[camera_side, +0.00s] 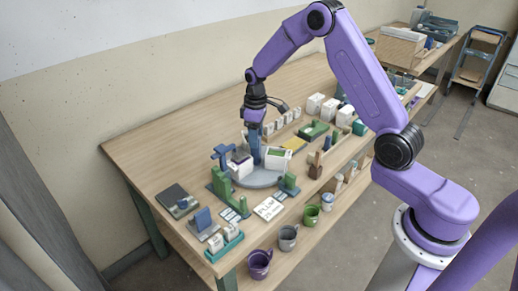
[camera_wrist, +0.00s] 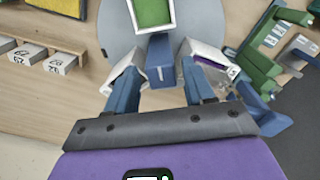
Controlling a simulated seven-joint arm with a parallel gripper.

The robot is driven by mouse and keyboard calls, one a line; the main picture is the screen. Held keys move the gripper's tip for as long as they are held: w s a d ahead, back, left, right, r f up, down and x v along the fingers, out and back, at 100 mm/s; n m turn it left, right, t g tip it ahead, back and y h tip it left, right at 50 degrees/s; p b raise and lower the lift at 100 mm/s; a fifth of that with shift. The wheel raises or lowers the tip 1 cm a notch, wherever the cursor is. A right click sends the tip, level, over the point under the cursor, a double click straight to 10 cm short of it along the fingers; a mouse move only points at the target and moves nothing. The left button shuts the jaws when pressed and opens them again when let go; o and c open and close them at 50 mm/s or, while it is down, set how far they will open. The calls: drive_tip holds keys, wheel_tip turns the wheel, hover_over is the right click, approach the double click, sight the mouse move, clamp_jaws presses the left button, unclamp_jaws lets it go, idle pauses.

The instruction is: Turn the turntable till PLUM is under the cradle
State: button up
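The round grey turntable (camera_side: 262,181) stands on the bench and fills the upper middle of the wrist view (camera_wrist: 112,35). It carries white square buckets: one with a green top (camera_wrist: 152,12), one at left (camera_wrist: 125,57) whose contents are hidden, and one at right (camera_wrist: 208,52) with a purple mark on its side. No label reads clearly as PLUM. A green and blue stand (camera_side: 222,181), apparently the cradle, is beside the turntable near the purple-marked bucket. My gripper (camera_wrist: 160,82) points down over the turntable, blue fingers apart, either side of a blue post (camera_wrist: 160,60). Contact cannot be told.
A row of small white labelled blocks (camera_wrist: 60,63) sits left in the wrist view. A white card (camera_side: 268,208), a green bucket (camera_side: 311,215), a grey bucket (camera_side: 288,237) and a purple bucket (camera_side: 259,263) are at the front. Bare bench (camera_side: 165,150) lies behind left.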

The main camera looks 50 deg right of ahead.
drive_tip(key=shift+a+r, duration=0.1)
drive_tip(key=shift+r, duration=3.3)
drive_tip(key=shift+r, duration=0.1)
